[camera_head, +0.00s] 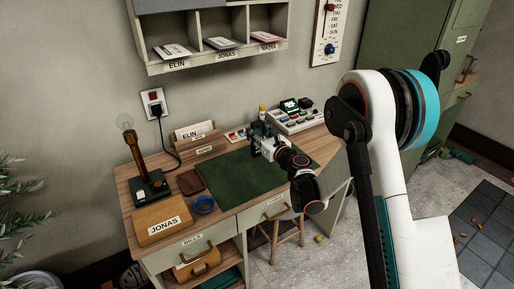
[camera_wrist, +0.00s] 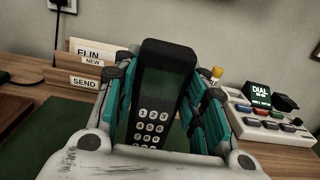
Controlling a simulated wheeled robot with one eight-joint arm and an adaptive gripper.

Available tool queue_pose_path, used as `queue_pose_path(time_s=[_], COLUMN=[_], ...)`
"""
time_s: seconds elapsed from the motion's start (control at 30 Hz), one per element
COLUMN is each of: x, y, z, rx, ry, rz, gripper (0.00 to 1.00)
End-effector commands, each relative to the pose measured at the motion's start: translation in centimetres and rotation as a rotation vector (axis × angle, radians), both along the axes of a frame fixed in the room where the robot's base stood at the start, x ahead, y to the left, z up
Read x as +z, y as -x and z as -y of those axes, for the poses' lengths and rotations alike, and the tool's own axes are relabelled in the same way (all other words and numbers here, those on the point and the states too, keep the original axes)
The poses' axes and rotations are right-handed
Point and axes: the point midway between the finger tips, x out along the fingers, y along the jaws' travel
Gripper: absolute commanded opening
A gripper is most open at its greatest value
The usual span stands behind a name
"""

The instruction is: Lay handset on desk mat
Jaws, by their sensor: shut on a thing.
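A black handset (camera_wrist: 158,98) with a dark screen and pale number keys is between the teal fingers of my gripper (camera_wrist: 162,100) in the wrist view. My gripper is shut on it and holds it upright, keypad facing the camera. In the head view my gripper (camera_head: 258,138) is over the back right part of the green desk mat (camera_head: 232,178); the handset is hard to make out there. The mat also shows in the wrist view (camera_wrist: 50,140), below and left of the gripper. Whether the handset touches the mat cannot be told.
A console (camera_head: 298,115) with coloured keys stands right of the mat. A letter rack (camera_head: 200,143) is behind it. The mat's middle is clear.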

Motion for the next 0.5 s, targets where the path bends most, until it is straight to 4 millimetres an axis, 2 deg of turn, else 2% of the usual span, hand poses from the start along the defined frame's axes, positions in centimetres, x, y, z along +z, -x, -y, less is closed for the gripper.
queue_pose_path(time_s=[0.23,0.4,0.5], x=[-1.7,-4.3,-5.1], y=[0.0,0.0,0.0], z=[0.0,0.0,0.0], rx=[0.0,0.0,0.0], ry=[0.0,0.0,0.0], rz=[0.0,0.0,0.0], gripper=[0.12,0.12,0.12])
